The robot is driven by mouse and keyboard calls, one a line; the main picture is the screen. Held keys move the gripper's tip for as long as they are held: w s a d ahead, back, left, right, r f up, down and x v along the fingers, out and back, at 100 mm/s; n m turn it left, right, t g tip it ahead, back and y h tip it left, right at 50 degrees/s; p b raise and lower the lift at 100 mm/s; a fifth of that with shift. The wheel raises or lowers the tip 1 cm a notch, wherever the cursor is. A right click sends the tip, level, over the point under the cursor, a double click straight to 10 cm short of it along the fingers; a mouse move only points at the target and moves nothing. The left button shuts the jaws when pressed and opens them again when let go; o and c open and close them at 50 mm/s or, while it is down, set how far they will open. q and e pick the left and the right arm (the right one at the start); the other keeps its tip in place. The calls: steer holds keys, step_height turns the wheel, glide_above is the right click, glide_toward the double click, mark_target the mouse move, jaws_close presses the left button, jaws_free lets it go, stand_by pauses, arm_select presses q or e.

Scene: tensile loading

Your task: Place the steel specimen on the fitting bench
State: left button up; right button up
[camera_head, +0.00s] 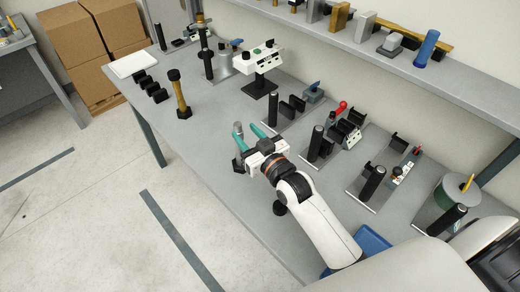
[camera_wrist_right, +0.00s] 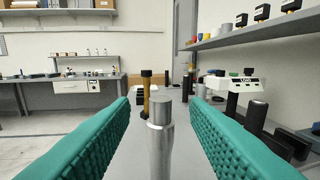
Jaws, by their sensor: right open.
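The steel specimen (camera_wrist_right: 161,135) is a silver upright cylinder with a wider head. In the right wrist view it stands between my right gripper's (camera_wrist_right: 160,125) two teal fingers, with a visible gap on each side. In the head view the specimen's grey top (camera_head: 238,128) shows at the fingertips of my open right gripper (camera_head: 246,132); the fingers hide part of its shaft. They are by the front edge of the long grey bench (camera_head: 205,135). My left gripper is not in view.
A brass-coloured specimen with black ends (camera_head: 181,95) stands farther along the bench. A white-topped device (camera_head: 257,57) stands behind. Several fixtures with black posts (camera_head: 316,143) line the bench to the right. A shelf (camera_head: 400,58) runs along the wall.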

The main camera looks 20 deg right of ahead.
steer(key=s+d+b, duration=0.1)
steer(key=s, duration=0.5)
steer(key=shift+s+d, duration=0.15)
steer(key=shift+s, duration=0.25)
